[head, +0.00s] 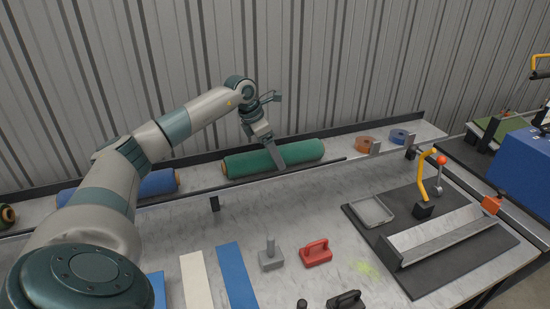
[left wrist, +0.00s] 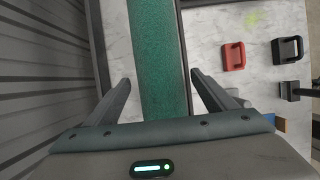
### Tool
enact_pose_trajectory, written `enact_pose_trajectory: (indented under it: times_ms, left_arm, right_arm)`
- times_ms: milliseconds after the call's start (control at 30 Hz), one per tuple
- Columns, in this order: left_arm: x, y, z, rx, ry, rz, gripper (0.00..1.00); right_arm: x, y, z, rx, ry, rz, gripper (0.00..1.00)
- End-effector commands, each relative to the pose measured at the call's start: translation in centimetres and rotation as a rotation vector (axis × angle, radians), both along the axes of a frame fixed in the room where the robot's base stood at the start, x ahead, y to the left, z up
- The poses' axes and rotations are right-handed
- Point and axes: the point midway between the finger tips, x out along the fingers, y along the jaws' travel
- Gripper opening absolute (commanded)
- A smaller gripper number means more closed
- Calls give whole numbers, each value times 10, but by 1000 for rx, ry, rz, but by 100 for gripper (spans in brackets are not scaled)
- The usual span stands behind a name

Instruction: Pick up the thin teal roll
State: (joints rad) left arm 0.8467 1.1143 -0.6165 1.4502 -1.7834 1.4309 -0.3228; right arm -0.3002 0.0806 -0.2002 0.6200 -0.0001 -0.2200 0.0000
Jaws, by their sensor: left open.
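A teal-green roll (head: 240,163) lies lengthwise on the rear shelf, with an orange core showing at its end. My left gripper (head: 277,157) is over its right half, and one grey finger shows in front of the roll. In the left wrist view the teal roll (left wrist: 155,45) runs between the two open fingers of my left gripper (left wrist: 161,82). There is a gap on either side of the roll. The fingers' depth beside the roll is hard to tell. My right gripper is not in view.
A blue roll (head: 158,183) lies left on the same shelf, with a dark rail (head: 200,191) along the front. A red-handled block (head: 316,252) is on the table. A corrugated wall rises behind.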

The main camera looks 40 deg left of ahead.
Motion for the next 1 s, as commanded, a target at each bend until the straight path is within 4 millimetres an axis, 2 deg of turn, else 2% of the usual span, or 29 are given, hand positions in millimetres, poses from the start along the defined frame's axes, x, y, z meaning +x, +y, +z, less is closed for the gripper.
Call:
enact_pose_trajectory:
  times_ms: [167, 300, 400, 767, 1000]
  left_arm:
    - [0, 0, 0, 0, 0, 0, 75]
    - [0, 0, 1, 0, 0, 0, 42]
    - [0, 0, 2, -1, -3, 0, 21]
    - [1, 0, 5, 0, -4, 1, 21]
    - [1, 0, 21, -1, -6, 1, 21]
  right_arm:
    - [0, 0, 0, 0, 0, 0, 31]
    - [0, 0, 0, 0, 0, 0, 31]
    - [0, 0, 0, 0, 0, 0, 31]
    - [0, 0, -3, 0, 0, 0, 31]
    - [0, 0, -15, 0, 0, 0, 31]
